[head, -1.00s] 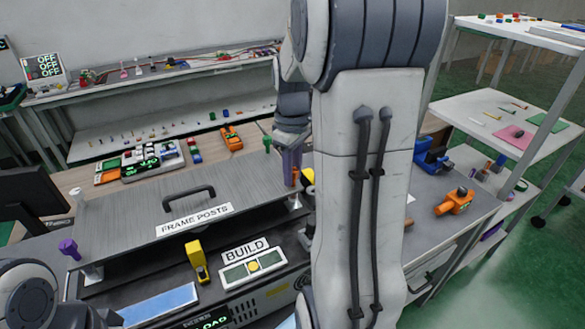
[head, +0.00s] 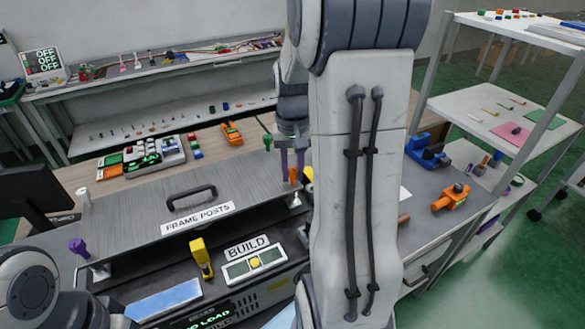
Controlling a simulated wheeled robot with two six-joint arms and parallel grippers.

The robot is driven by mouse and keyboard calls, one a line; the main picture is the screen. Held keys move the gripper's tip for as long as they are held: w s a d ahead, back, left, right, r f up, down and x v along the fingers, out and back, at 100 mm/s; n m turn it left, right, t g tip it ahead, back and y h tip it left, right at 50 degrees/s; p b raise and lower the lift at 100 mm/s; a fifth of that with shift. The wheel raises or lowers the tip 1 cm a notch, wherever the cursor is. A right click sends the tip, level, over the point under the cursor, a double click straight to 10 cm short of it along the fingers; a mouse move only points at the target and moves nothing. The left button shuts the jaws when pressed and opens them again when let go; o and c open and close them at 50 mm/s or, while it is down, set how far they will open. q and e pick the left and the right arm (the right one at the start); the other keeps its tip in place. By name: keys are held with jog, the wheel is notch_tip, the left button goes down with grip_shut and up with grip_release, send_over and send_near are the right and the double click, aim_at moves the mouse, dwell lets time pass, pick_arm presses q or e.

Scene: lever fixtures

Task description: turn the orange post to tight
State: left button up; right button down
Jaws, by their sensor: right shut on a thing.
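The orange post (head: 293,175) stands at the right end of the grey plate marked FRAME POSTS (head: 150,202). My right gripper (head: 292,168) comes down over it from above, one finger on each side, and is shut on its upper part. A green post (head: 267,141), a white post (head: 83,196) and a purple post (head: 78,247) stand at the plate's other corners. My left gripper is not in view; only part of my left arm shows at the lower left.
A yellow lever (head: 201,257) and the BUILD panel (head: 255,264) sit in front of the plate. The plate has a dark handle (head: 190,196). An orange clamp-like fixture (head: 452,197) and a blue one (head: 428,151) stand at the right. My right arm hides the bench's middle.

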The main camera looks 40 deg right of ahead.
jog(key=shift+m, duration=0.9)
jog(key=c, duration=0.7)
grip_release()
notch_tip(320, 180, up, 11)
jog(key=shift+f+b, duration=0.2)
jog(key=shift+b, duration=0.2)
